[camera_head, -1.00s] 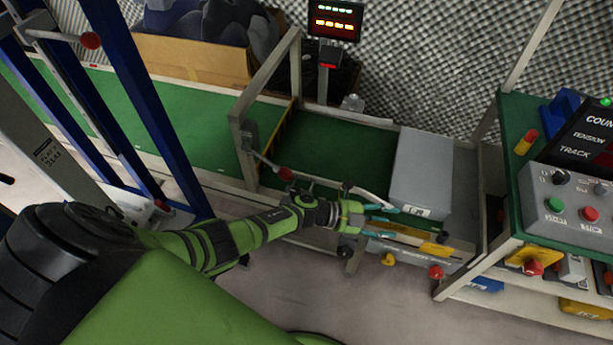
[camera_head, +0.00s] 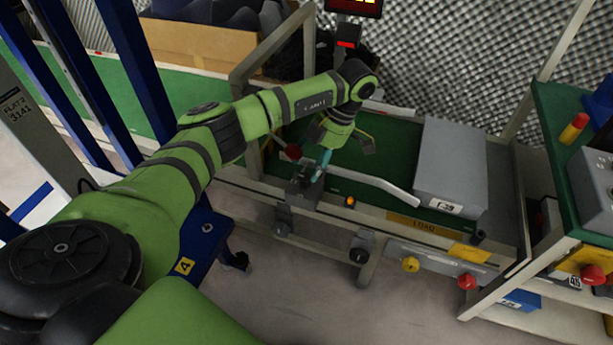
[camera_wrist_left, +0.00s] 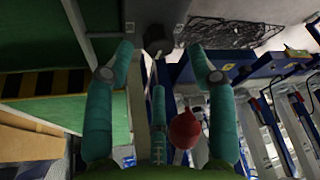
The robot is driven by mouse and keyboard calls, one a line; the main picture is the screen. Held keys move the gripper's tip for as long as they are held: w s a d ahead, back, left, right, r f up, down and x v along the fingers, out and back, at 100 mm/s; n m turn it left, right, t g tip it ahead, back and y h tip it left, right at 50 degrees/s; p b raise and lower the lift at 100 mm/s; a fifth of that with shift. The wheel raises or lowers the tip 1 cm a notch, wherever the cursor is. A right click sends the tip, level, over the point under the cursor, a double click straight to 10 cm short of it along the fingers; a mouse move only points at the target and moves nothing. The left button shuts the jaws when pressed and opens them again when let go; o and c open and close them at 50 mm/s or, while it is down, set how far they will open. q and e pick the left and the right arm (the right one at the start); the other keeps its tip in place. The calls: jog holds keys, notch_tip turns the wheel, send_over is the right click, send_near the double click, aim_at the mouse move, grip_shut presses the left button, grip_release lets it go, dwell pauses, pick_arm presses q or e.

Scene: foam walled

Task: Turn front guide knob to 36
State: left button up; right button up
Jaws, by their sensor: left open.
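My left gripper (camera_head: 330,160) is open and points down over the near side of the conveyor, beside a white guide rail (camera_head: 375,182). A dark block-like fitting (camera_head: 306,190) sits just below its fingertips on the near frame. In the left wrist view, the teal fingers of the gripper (camera_wrist_left: 160,50) are spread apart, with a dark knob-like part (camera_wrist_left: 157,40) ahead between them; contact cannot be told. Two dark knobs (camera_head: 283,221) and (camera_head: 359,252) show on the front side below. I cannot tell which is labelled front guide, nor read any setting. My right gripper is out of view.
A red ball-ended lever (camera_head: 293,152) is close beside the gripper, also in the wrist view (camera_wrist_left: 185,130). A grey box (camera_head: 452,165) is on the conveyor to the right. Yellow (camera_head: 410,264) and red (camera_head: 467,282) knobs are on the front panel. A blue frame stands left.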

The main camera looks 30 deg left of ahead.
aim_at(304, 177)
pick_arm(q)
jog(key=shift+b+x, duration=0.4)
jog(key=shift+x, duration=1.6)
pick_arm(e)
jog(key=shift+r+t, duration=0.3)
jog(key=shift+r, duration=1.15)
pick_arm(q)
jog(key=c, duration=1.1)
jog(key=m+t+p, duration=0.1)
jog(key=m, duration=0.2)
jog(key=shift+s+y+p, duration=0.1)
jog(key=shift+y+p, duration=0.2)
jog(key=shift+y, duration=0.1)
jog(key=shift+s+f+m, duration=0.1)
jog(key=shift+f+m, duration=0.1)
jog(key=shift+m, duration=0.6)
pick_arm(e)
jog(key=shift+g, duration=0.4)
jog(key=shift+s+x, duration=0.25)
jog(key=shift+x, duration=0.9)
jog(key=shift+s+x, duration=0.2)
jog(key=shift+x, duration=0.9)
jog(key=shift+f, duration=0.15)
pick_arm(q)
jog(key=o, duration=1.1)
jog(key=shift+r, duration=0.1)
